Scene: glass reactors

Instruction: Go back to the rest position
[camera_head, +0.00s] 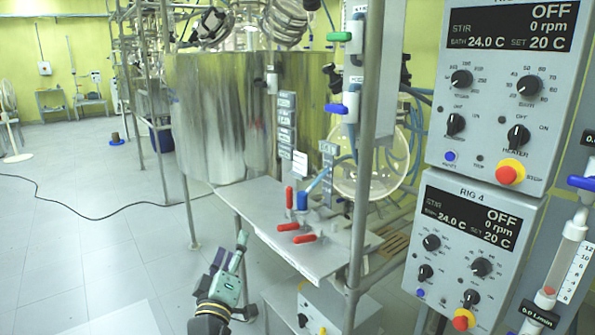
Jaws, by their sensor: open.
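My gripper (240,256) shows at the bottom, left of centre, pointing up and away from the camera. It is open, and I see nothing between its fingers. It is over the grey floor, to the left of a metal shelf (262,207) and apart from it as far as this view shows. The fingertips are small here, and my arm below runs out of the bottom edge.
Red-handled valves (288,227) and a blue-handled valve (302,201) are on the shelf. A large steel vessel (215,120) stands behind. Control boxes (465,250) fill the right side.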

